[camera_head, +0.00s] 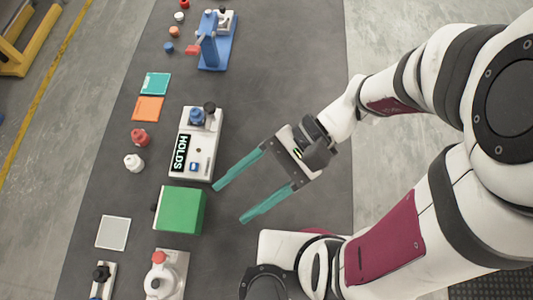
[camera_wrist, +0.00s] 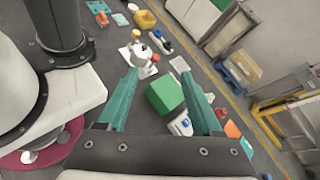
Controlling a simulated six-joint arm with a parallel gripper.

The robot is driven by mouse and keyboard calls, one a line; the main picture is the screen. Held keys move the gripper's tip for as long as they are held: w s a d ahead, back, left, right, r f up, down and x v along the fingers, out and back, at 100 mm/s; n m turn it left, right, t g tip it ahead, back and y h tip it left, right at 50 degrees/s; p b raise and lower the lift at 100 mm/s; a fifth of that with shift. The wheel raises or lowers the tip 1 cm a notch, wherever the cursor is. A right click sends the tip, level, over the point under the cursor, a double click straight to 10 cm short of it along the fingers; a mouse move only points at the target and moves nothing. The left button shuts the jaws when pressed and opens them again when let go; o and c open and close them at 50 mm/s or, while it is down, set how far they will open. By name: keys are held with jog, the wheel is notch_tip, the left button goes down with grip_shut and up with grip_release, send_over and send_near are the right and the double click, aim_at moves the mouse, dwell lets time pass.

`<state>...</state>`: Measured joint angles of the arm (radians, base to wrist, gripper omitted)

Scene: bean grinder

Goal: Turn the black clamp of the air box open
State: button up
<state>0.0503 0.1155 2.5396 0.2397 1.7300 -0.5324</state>
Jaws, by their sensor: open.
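My gripper (camera_head: 229,203) is open and empty, with two teal fingers pointing left, above the mat just right of the green box (camera_head: 182,211). A small dark part (camera_head: 154,207) sticks out on the green box's left side; I cannot tell whether it is a clamp. In the wrist view the green box (camera_wrist: 165,93) shows between the spread fingers (camera_wrist: 159,74). Behind it in the head view is a white device (camera_head: 205,150) marked HOLDS, with blue and black knobs on top. No part is labelled as the air box, and I cannot tell which one it is.
A white device with a red knob (camera_head: 158,257) and a small black-topped device (camera_head: 101,272) stand at the front. Left of the HOLDS device are red (camera_head: 139,137) and white (camera_head: 133,162) knobs. A blue stand (camera_head: 213,50) is at the back.

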jog(key=d+h, duration=0.1)
jog(key=d+t+h, duration=0.1)
jog(key=d+f+h, duration=0.1)
jog(key=shift+s+d+n, duration=0.25)
jog(key=shift+d+n, duration=0.15)
jog(key=shift+t+h, duration=0.3)
jog(key=w+d+t+h, duration=0.3)
jog(key=d+t+h, duration=0.1)
jog(key=d, duration=0.3)
jog(key=shift+d+r+t+h, duration=0.4)
jog(key=shift+r+t, duration=0.05)
jog(key=shift+t, duration=0.35)
